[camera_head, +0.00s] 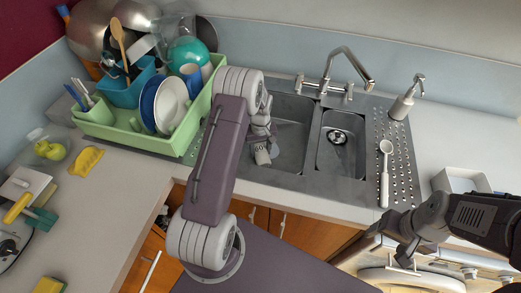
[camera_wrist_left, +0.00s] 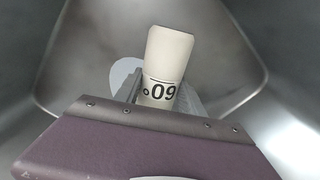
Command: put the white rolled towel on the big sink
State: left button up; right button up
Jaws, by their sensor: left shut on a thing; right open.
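The big sink (camera_head: 289,133) is the wider left steel basin in the head view. My left gripper (camera_head: 263,143) is over its left part, partly hidden behind my arm. It is shut on the white rolled towel (camera_head: 262,156), which points down toward the basin. In the left wrist view the towel (camera_wrist_left: 169,62) is a pale cylinder with a dark printed mark, between the fingers (camera_wrist_left: 165,98). The basin's steel walls (camera_wrist_left: 255,40) surround it; contact with the bottom cannot be told. My right gripper (camera_head: 403,261) is open and empty at the lower right, in front of the counter.
A smaller basin (camera_head: 341,143) with a drain lies to the right, behind it a faucet (camera_head: 348,62). A green dish rack (camera_head: 150,142) with plates stands left of the sink. A soap dispenser (camera_head: 403,101) and white brush (camera_head: 385,165) are on the drainboard.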

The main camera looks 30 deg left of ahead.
pick_arm(q)
jog(key=shift+f+b, duration=0.3)
jog(key=shift+f, duration=0.35)
jog(key=shift+f, duration=0.25)
jog(key=o, duration=1.6)
jog(key=shift+c, duration=0.2)
jog(key=shift+r, duration=0.1)
notch_tip(320, 180, up, 9)
jog(key=shift+f, duration=0.1)
